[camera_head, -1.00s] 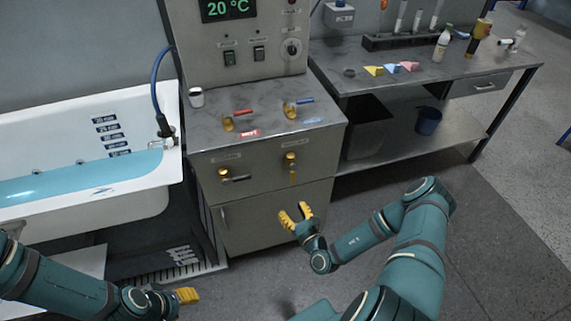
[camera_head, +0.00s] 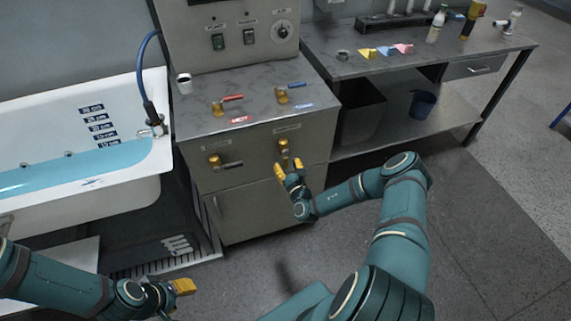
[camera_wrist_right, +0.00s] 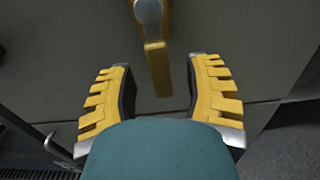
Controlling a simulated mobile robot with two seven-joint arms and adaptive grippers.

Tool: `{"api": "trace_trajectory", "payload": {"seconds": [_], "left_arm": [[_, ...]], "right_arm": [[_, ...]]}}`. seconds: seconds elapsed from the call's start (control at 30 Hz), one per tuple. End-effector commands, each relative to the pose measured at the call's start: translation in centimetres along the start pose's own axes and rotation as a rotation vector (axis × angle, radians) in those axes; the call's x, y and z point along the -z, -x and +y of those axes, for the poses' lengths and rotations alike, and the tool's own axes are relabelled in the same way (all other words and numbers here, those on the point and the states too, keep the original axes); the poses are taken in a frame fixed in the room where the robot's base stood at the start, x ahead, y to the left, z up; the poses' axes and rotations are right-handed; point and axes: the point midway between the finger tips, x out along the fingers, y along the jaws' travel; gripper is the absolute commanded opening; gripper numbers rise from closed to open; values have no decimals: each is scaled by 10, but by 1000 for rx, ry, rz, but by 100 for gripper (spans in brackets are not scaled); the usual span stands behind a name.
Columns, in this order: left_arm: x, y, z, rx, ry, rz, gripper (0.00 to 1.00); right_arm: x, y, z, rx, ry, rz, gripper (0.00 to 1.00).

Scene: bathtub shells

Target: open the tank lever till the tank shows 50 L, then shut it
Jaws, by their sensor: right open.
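A yellow lever (camera_head: 284,143) is on the upper right of the grey cabinet front. In the right wrist view its yellow handle (camera_wrist_right: 157,65) hangs down below a grey round hub. My right gripper (camera_head: 287,172) is just in front of and below this lever. In the right wrist view the right gripper (camera_wrist_right: 162,75) is open, with one finger on each side of the handle; contact cannot be told. A second lever (camera_head: 214,160) with a dark sideways handle is on the cabinet's left. My left gripper (camera_head: 184,287) is low at the left. The lever labels are unreadable. No litre reading is visible.
A bathtub (camera_head: 140,190) with blue water and a blue hose (camera_head: 141,75) stands at the left. The cabinet top (camera_head: 245,85) carries red and blue taps and a white cup (camera_head: 184,84). A metal workbench (camera_head: 425,80) stands at the right. Dark floor is open in front.

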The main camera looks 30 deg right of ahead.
Motion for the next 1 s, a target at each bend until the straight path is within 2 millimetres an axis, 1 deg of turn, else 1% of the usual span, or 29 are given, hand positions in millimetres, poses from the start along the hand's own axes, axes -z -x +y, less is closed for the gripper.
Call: {"api": "trace_trajectory", "payload": {"seconds": [0.03,0.1,0.2,0.53,0.57,0.6,0.67,0.7,1.0], "left_arm": [[-1,-2,-1,0,-1,-2,47],[-1,-3,-1,0,-1,-3,47],[-2,-4,-1,0,-1,-4,47],[-2,-4,-1,-1,-1,-4,47],[-2,-4,-1,-1,-1,-4,47],[-2,-4,-1,-1,-1,-4,47],[-2,-4,-1,-1,-1,-4,47],[-2,-4,-1,0,-1,-4,47],[-2,-3,-1,0,-1,-4,47]], "right_arm": [[1,-6,0,1,1,-2,50],[1,-12,0,0,1,-1,50],[0,-17,0,-1,1,0,50],[0,-19,0,-1,0,0,50],[0,-19,0,-1,0,0,39],[0,-19,0,-1,0,0,25],[0,-19,0,-1,0,0,4],[0,-19,0,-1,0,0,0],[0,-19,0,-1,1,0,0]]}}
